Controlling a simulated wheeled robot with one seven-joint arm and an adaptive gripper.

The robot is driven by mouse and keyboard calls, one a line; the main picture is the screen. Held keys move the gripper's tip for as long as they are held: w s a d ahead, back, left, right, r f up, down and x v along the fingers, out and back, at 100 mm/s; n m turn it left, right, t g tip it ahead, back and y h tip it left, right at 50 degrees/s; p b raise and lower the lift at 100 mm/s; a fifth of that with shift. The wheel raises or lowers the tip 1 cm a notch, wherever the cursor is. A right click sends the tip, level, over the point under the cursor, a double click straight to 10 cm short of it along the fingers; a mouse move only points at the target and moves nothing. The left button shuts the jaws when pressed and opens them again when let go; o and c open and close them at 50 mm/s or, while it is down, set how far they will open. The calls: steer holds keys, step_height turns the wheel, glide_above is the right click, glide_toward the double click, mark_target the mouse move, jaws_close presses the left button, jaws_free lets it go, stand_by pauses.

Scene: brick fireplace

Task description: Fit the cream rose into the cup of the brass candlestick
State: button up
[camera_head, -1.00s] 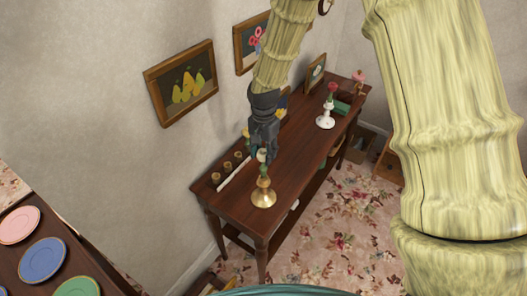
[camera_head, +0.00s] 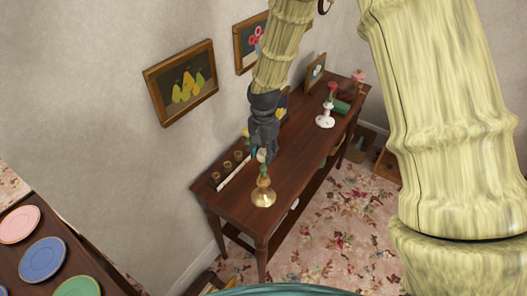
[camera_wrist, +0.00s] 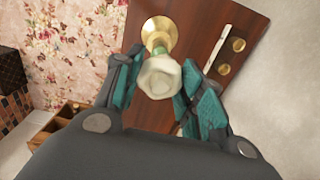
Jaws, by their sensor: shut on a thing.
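The cream rose (camera_wrist: 160,77) is between my gripper's teal-padded fingers in the wrist view, bloom towards the camera. Its green stem points to the brass candlestick (camera_wrist: 159,32). The brass candlestick (camera_head: 263,196) stands upright near the front end of the dark wooden table (camera_head: 300,150). My gripper (camera_head: 262,156) is shut on the rose, right above the candlestick; it also shows in the wrist view (camera_wrist: 153,92). The bloom hides part of the stem, and I cannot tell whether the stem's end is inside the cup.
A white strip with several brass cups (camera_head: 227,168) lies left of the candlestick, near the wall. A white candlestick (camera_head: 325,117) with a red flower stands farther back, beside a green object (camera_head: 341,107). Framed pictures (camera_head: 181,83) hang on the wall. The tabletop between the candlesticks is clear.

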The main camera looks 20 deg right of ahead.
steer(key=shift+f+b, duration=0.7)
steer(key=shift+f, duration=0.9)
steer(key=o, duration=0.9)
steer(key=shift+o, duration=0.2)
step_height(320, 180, up, 12)
stand_by(0.5)
